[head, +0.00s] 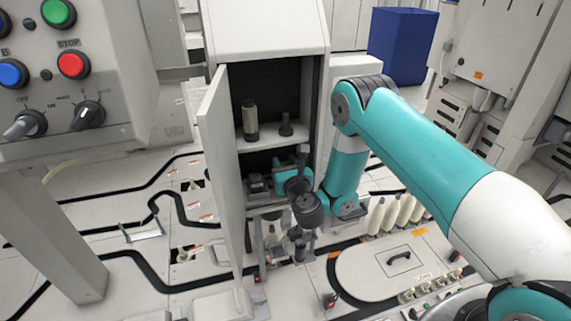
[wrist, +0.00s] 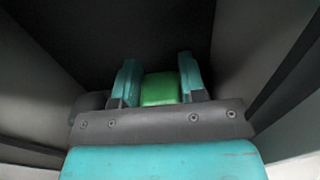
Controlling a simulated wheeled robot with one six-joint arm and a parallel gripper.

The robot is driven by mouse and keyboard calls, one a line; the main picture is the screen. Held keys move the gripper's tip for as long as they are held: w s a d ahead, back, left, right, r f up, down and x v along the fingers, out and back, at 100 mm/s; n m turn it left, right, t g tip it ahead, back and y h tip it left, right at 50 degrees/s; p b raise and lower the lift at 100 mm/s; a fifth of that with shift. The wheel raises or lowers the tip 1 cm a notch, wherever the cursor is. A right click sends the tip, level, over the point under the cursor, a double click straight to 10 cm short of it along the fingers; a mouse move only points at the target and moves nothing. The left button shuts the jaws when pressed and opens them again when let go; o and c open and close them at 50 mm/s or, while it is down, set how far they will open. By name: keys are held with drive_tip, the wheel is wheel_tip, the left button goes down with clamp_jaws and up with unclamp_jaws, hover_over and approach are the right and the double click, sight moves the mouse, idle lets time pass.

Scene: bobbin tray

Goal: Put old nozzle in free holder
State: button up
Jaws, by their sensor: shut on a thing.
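My gripper (wrist: 158,72) shows in the wrist view with its two teal fingers closed on a green piece (wrist: 160,89). Only part of this piece shows between the fingers, and I cannot tell its full shape; it may be the old nozzle. In the head view my arm reaches into the open cabinet (head: 268,26) below its shelf (head: 262,141). The fingers and the held piece are not clear there. A free holder cannot be made out in either view.
A beige-and-dark cylinder (head: 250,117) and a small dark piece (head: 286,125) stand on the shelf. The open cabinet door (head: 218,165) is close on the left. Dark walls surround my gripper in the wrist view. White bobbins (head: 395,213) stand at the right.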

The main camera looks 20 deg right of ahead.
drive_tip(key=shift+f+b, duration=0.65)
drive_tip(key=shift+f, duration=0.05)
drive_tip(key=shift+f, duration=0.1)
drive_tip(key=o, duration=1)
